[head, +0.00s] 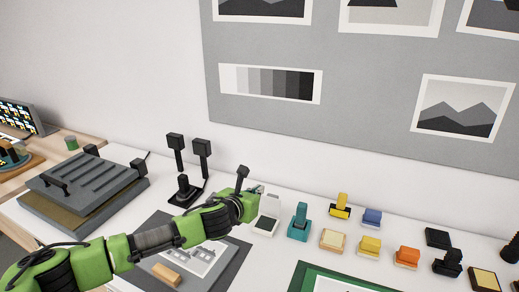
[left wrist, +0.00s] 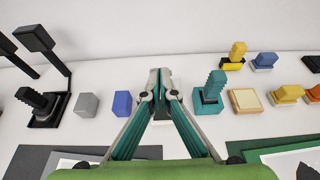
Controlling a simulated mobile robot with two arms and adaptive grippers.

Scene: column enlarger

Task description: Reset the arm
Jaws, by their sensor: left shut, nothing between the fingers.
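My left arm, green and black, comes in from the left in the head view. Its gripper (head: 258,190) is over the white table, near the row of stamps and pads. In the left wrist view my left gripper (left wrist: 160,75) has its fingertips together with nothing held. A pale block (head: 267,215) lies beside the gripper in the head view; in the left wrist view it is mostly hidden behind the fingers. A teal stamp (left wrist: 209,93) stands just right of the fingers, apart from them. My right gripper is in neither view.
A blue block (left wrist: 122,103) and a grey block (left wrist: 87,104) stand left of the fingers. A black stand with two upright paddles (head: 187,185) is farther left. Yellow, blue and orange stamps (head: 407,257) spread right. A grey ribbed press (head: 85,185) sits left.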

